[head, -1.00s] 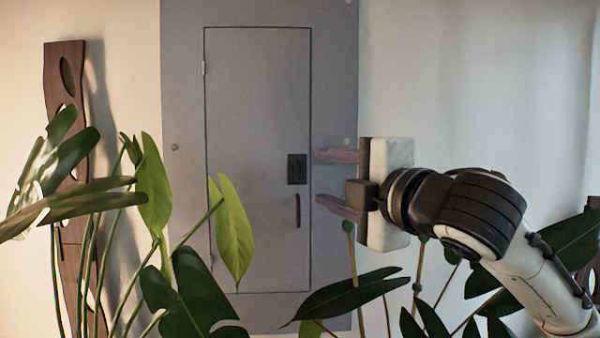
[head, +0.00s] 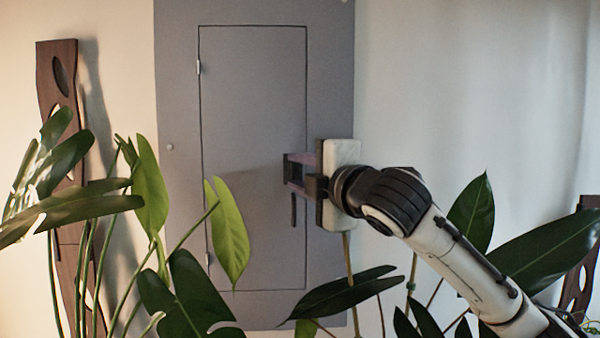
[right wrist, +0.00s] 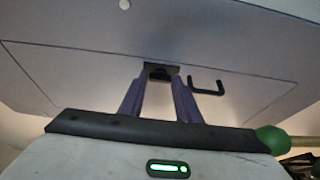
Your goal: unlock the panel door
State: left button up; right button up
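The grey panel door (head: 250,120) stands flush in its grey panel (head: 178,220). My right gripper (head: 292,173) is level at the lock on the door's right side, its purple fingers pointing at the door. In the right wrist view the fingertips (right wrist: 160,76) stand on either side of the dark lock knob (right wrist: 160,73), shut on it with little or no gap. The dark lock plate (right wrist: 148,66) shows just behind, mostly covered in the head view. The dark door handle (head: 294,210) is below the lock, apart from the fingers. My left gripper is out of view.
Large green leaves (head: 228,232) rise in front of the door's lower left. More leaves (head: 345,292) stand below and beside my right arm. A dark wooden board (head: 62,140) leans at the left wall. The wall right of the panel is bare.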

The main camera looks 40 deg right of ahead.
jog(key=c, duration=0.5)
jog(key=shift+c, duration=0.2)
